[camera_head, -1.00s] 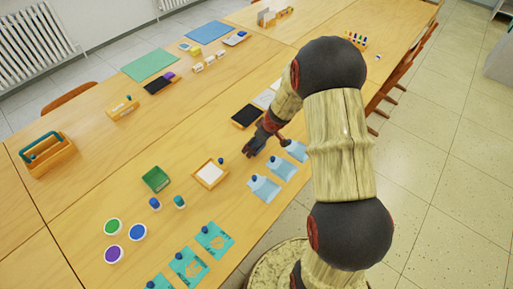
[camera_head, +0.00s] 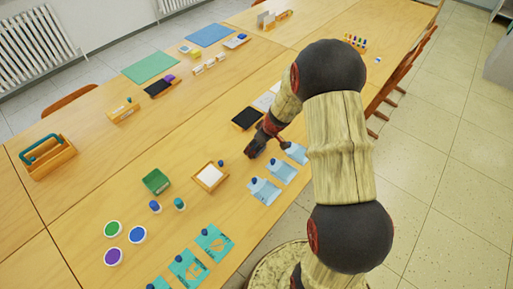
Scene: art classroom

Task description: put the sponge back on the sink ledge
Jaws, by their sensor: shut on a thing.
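My gripper (camera_head: 254,151) is low over the near side of the long wooden table (camera_head: 100,201), left of the light blue pouches. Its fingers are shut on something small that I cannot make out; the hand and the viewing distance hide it. I cannot pick out a sponge for certain in this view. No sink or sink ledge is in view.
A wooden tray with a white pad (camera_head: 210,175), a green box (camera_head: 156,181) and light blue pouches (camera_head: 264,191) lie near my gripper. A black pad (camera_head: 246,118) lies behind it. Paint pots (camera_head: 112,229) and teal packets (camera_head: 214,242) stand nearer.

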